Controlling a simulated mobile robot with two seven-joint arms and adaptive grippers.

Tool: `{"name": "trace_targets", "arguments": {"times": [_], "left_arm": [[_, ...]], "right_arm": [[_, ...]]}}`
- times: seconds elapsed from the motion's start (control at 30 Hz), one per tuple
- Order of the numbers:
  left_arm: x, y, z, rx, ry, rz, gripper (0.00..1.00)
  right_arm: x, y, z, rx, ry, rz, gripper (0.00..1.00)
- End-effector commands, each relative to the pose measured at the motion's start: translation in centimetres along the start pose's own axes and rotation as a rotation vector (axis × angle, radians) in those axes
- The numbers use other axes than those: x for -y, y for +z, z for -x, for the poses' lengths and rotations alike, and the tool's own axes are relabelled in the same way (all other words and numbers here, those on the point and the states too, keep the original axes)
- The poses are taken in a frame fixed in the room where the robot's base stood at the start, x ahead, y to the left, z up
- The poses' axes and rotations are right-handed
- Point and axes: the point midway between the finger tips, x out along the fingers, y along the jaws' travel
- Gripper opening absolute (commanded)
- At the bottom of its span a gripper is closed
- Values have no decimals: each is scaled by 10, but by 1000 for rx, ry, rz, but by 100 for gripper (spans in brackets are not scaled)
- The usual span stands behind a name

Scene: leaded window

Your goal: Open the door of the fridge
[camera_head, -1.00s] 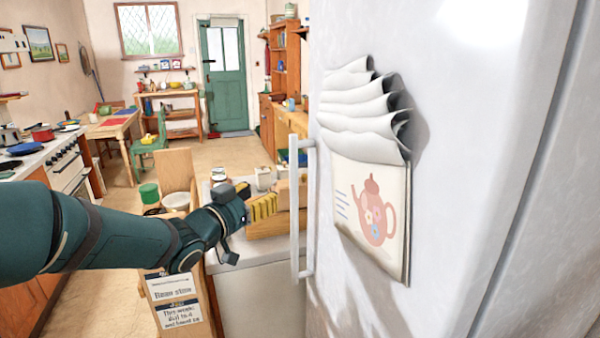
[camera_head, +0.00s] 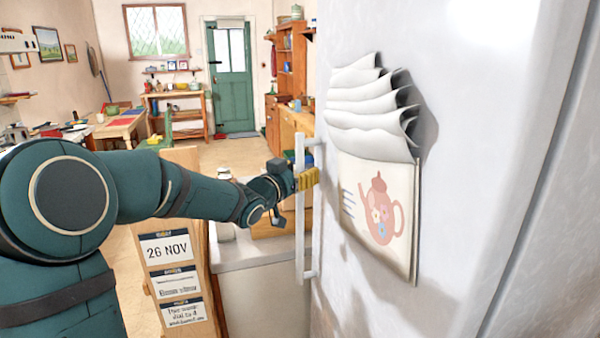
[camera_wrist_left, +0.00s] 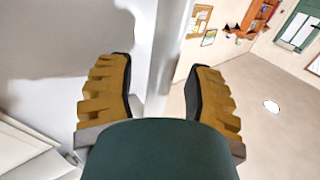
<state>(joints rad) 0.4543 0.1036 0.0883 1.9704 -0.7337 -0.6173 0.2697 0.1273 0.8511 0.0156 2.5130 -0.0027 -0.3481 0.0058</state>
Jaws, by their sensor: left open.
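The white fridge (camera_head: 470,120) fills the right of the head view, and its door looks shut. Its long upright white handle (camera_head: 300,235) runs along the left edge of the door. My left gripper (camera_head: 308,179) is at the handle, around its upper-middle part. In the left wrist view my left gripper (camera_wrist_left: 165,90) is open, with a yellow ridged finger on each side of the handle (camera_wrist_left: 168,50). There are gaps visible between the handle and the fingers. The right gripper is not in view.
A calendar-like hanging with a teapot picture (camera_head: 380,215) is on the fridge door. A counter (camera_head: 260,290) stands left of the fridge. A wooden board with date cards (camera_head: 170,250) stands beside it. Open floor lies towards the green door (camera_head: 232,80).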

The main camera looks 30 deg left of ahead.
Motion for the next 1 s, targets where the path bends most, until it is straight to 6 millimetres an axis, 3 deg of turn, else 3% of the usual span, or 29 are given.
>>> {"name": "trace_targets", "arguments": {"times": [0.3,0.43,0.47,1.0], "left_arm": [[0,0,-2,-1,0,0,51],[0,0,-2,-1,0,0,6],[0,0,-2,-1,0,0,0],[11,0,5,1,-16,-1,0]], "right_arm": [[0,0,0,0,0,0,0],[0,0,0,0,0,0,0],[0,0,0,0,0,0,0],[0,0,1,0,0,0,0]]}}
